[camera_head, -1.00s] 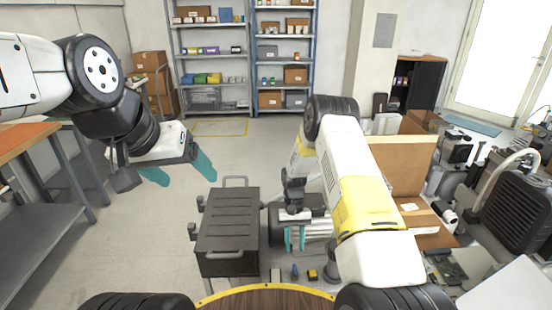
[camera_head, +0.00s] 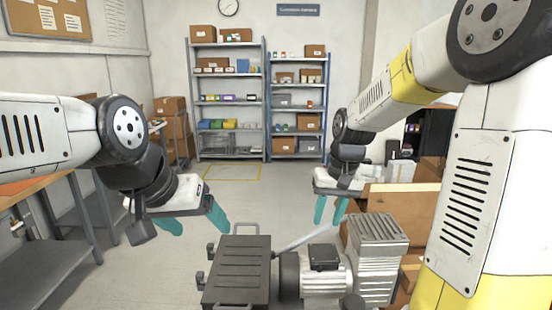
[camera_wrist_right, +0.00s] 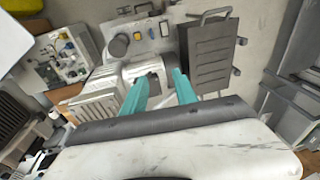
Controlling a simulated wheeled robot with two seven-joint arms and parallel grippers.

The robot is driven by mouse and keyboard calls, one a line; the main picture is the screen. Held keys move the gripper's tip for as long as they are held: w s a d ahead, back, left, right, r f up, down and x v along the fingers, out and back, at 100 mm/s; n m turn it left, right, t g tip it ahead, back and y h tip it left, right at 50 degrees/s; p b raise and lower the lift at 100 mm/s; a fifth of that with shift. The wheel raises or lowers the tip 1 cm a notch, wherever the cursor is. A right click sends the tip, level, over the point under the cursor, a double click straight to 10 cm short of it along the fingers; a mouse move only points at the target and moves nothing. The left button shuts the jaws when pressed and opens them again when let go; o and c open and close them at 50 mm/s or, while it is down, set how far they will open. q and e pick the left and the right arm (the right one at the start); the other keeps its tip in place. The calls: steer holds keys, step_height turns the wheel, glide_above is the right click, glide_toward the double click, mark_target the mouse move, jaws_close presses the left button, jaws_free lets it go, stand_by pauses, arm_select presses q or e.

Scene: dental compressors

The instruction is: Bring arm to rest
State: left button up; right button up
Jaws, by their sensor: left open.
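My left gripper (camera_head: 197,224) hangs at the left in the head view, its two teal fingers spread apart with nothing between them. My right gripper (camera_head: 329,211) is raised in the middle of the head view, its teal fingers apart and empty. In the right wrist view the right gripper's fingers (camera_wrist_right: 160,92) point at the compressor below, with a gap between them. The compressor (camera_head: 372,262) has a grey finned block and a silver motor. A dark grey lidded case (camera_head: 237,272) stands just left of it. The right gripper appears above and behind the compressor, apart from it.
Cardboard boxes (camera_head: 404,212) stand at the right behind my right arm. A workbench (camera_head: 50,255) lines the left side. Shelving (camera_head: 226,105) stands at the back wall. The floor between the grippers and the shelves is clear.

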steer(key=s+r+t, duration=0.2)
steer(key=s+r, duration=0.2)
steer(key=s, duration=0.4)
steer(key=s+d+r+t, duration=0.1)
steer(key=s+r+t, duration=0.1)
steer(key=s+r, duration=0.3)
steer(key=shift+s+r+t+y, duration=0.15)
steer(key=shift+s+t+y, duration=0.15)
steer(key=shift+s, duration=1.7)
